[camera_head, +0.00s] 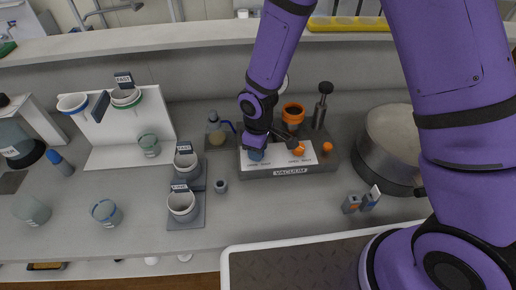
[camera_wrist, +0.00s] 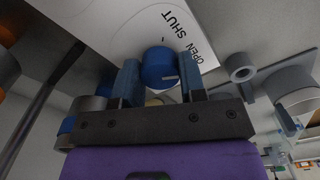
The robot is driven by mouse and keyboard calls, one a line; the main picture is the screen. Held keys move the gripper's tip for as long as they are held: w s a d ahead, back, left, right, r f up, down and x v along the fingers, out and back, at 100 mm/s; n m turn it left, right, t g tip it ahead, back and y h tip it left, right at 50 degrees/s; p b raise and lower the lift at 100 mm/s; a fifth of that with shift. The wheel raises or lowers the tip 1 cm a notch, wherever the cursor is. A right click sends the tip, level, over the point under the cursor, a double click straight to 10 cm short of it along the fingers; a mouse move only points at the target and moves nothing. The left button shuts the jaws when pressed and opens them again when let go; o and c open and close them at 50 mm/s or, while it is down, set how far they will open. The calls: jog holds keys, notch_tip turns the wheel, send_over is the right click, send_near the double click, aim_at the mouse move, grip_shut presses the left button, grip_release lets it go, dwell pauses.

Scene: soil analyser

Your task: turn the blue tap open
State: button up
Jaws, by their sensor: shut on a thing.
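The blue tap (camera_wrist: 159,66) is a round knob on the white vacuum panel (camera_wrist: 125,25), with SHUT and OPEN printed beside it. A short pale mark shows on the tap's lower right side, on the side towards OPEN. My gripper (camera_wrist: 161,76) is shut on the tap, one finger on each side. In the head view, my gripper (camera_head: 262,145) reaches down to the left end of the vacuum box (camera_head: 290,172). The blue tap (camera_head: 256,154) shows there partly hidden under the gripper.
An orange knob (camera_head: 298,150) sits on the panel's right side. An orange-rimmed funnel (camera_head: 293,112) and a dark upright device (camera_head: 322,105) stand behind. A flask (camera_head: 216,131) is close left; a large metal pot (camera_head: 388,145) stands right.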

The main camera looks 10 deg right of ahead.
jog(key=shift+m, duration=1.7)
jog(key=o, duration=0.9)
notch_tip(320, 180, up, 11)
jog(key=shift+f, duration=0.1)
